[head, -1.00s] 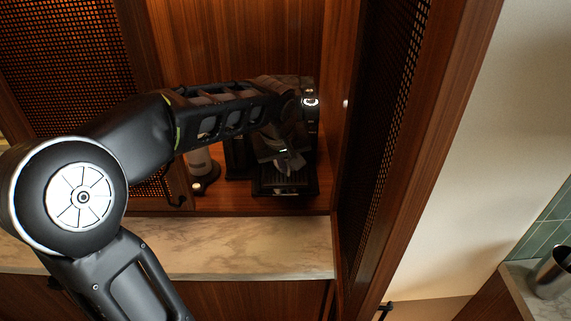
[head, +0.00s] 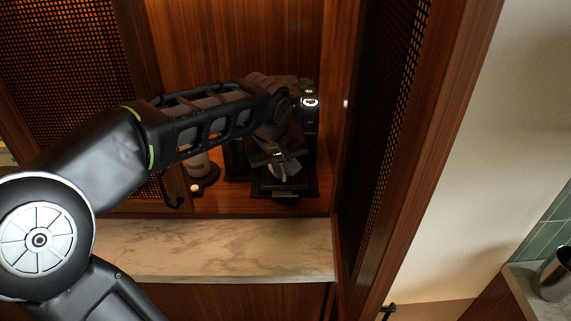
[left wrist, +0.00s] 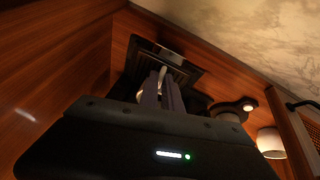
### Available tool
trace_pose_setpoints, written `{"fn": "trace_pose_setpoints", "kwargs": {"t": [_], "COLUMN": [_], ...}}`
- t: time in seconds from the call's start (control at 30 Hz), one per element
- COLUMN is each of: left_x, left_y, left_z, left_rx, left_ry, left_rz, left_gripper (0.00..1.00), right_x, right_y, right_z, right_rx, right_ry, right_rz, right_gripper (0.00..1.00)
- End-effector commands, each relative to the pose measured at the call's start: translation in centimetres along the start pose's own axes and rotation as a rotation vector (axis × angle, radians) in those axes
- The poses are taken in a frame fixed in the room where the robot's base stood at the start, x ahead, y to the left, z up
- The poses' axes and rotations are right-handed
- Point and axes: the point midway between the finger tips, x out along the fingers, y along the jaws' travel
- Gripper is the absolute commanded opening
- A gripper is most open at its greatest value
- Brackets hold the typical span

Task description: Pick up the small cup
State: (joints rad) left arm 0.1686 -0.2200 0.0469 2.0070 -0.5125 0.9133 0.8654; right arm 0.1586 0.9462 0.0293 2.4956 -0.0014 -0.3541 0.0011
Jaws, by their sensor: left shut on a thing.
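The coffee machine (head: 309,125) stands inside the open wooden cabinet, with its dark drip tray (head: 285,188) at the front. My left gripper (head: 280,170) reaches in at the machine's front, over the drip tray. In the left wrist view the fingers (left wrist: 160,90) are shut on the small cup (left wrist: 163,73), of which only a pale, shiny bit shows between and beside them. The rest of the cup is hidden by the fingers and the gripper body. I cannot tell whether the cup touches the tray. My right gripper is not in view.
A dark appliance with a round base (head: 205,178) stands left of the machine. A cabinet door (head: 390,130) stands close on the right. The marble counter (head: 230,248) in front is clear. A white cylinder (left wrist: 270,143) shows in the left wrist view.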

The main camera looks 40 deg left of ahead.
Motion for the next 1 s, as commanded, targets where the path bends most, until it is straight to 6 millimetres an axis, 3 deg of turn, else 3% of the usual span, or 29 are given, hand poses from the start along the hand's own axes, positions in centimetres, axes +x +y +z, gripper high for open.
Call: {"fn": "trace_pose_setpoints", "kwargs": {"t": [0.7, 1.0], "left_x": [-4.1, -5.4], "left_y": [-4.1, -5.4], "left_z": [7.9, 10.3], "left_rx": [0.0, 0.0], "left_ry": [0.003, 0.002], "left_rz": [0.002, 0.002], "left_gripper": [0.0, 0.0], "right_x": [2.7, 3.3], "right_y": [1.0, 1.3], "right_z": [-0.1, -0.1], "right_rx": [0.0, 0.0], "right_ry": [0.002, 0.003], "right_rz": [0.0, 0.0], "right_gripper": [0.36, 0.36]}}
